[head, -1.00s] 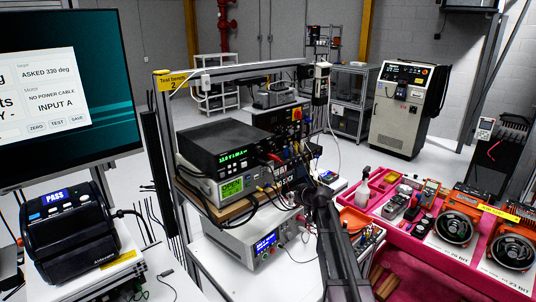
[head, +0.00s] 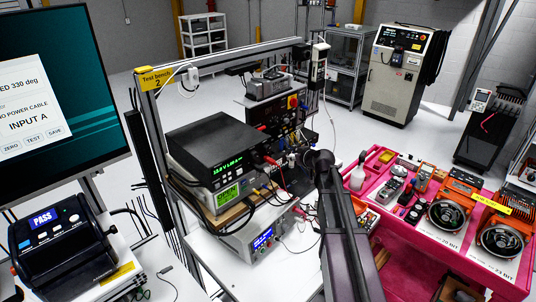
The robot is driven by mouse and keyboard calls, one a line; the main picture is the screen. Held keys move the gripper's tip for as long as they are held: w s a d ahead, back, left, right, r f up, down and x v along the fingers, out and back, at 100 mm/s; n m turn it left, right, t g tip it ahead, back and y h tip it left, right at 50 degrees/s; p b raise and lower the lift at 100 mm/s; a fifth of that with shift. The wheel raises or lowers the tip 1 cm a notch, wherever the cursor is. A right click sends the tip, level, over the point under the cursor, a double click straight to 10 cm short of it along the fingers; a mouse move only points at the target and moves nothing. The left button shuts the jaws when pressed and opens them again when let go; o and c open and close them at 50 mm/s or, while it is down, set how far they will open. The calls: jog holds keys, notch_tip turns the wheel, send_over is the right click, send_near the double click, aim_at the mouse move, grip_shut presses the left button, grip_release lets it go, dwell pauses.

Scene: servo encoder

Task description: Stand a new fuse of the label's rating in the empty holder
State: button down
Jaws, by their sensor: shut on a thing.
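My arm (head: 345,235) rises from the bottom edge in front of the bench, and its dark upper joint (head: 322,160) stands between the bench and the pink table. My gripper cannot be made out; that part of the arm is hidden or out of sight. No fuse, empty fuse holder or rating label can be picked out at this size. The test bench (head: 205,262) carries a black power supply (head: 210,138) with a green readout, an instrument with a green display (head: 232,190) and a grey unit with a blue display (head: 262,240).
A monitor (head: 60,100) and a black device reading PASS (head: 60,235) stand at left. The pink table (head: 425,232) at right holds orange motors (head: 448,213), small tools and a spray bottle (head: 357,174). A frame post (head: 155,140) edges the bench. Open floor lies behind.

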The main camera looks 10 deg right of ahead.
jog(key=shift+w+a, duration=0.1)
jog(key=w+a, duration=0.1)
jog(key=w, duration=0.3)
jog(key=w+a+f+b, duration=0.1)
jog(key=w+a, duration=0.1)
jog(key=w, duration=0.2)
jog(key=w+a, duration=0.2)
jog(key=w, duration=0.3)
jog(key=shift+w+a+f, duration=0.1)
jog(key=shift+a+f, duration=0.1)
jog(key=shift+a, duration=0.05)
jog(key=shift+w+a+b, duration=0.15)
jog(key=shift+w+b, duration=0.15)
jog(key=shift+w, duration=0.25)
notch_tip(320, 180, down, 4)
jog(key=b, duration=0.3)
jog(key=shift+w+a+r, duration=0.1)
jog(key=shift+r, duration=0.05)
jog(key=shift+b, duration=0.4)
jog(key=c, duration=0.8)
grip_release()
